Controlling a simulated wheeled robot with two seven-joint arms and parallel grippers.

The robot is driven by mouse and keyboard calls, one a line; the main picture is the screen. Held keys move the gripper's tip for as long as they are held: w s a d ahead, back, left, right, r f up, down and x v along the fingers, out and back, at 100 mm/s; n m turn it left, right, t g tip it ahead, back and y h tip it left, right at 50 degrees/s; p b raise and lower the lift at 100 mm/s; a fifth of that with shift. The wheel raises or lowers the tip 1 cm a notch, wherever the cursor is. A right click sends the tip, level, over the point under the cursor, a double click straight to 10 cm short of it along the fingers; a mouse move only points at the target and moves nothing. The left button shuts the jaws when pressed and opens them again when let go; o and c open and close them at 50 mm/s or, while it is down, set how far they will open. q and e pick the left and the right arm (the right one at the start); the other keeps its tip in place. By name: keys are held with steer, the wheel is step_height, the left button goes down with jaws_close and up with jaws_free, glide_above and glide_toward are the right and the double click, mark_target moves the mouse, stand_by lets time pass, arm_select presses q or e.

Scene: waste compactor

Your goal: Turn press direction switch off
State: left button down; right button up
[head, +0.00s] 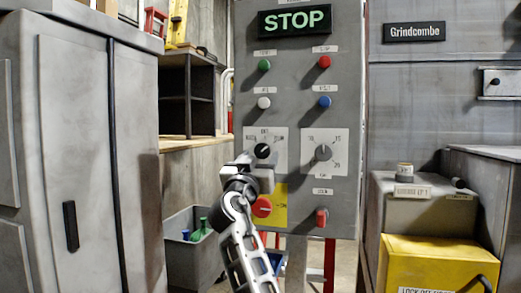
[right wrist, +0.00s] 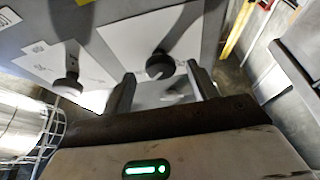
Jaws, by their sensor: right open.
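The grey control panel (head: 295,100) faces me with two rotary knobs on white plates. The left knob (head: 262,151) is black; its label is too small to read, so I cannot confirm it is the press direction switch. My right gripper (head: 258,170) is in front of and just below this knob, partly covering its plate. In the right wrist view, my right gripper (right wrist: 162,86) is open, with the black knob (right wrist: 160,66) close to and between its fingertips. I cannot tell whether they touch. My left gripper is not in view.
The other rotary knob (head: 323,152) is to the right. A red knob on a yellow plate (head: 279,196) is just below my gripper. Green, red, white and blue buttons are above, under a lit STOP sign (head: 295,20). A grey cabinet (head: 80,150) stands left.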

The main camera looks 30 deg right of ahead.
mark_target(263, 151)
steer(key=shift+x, duration=0.9)
steer(key=shift+w+d, duration=0.1)
steer(key=c, duration=1)
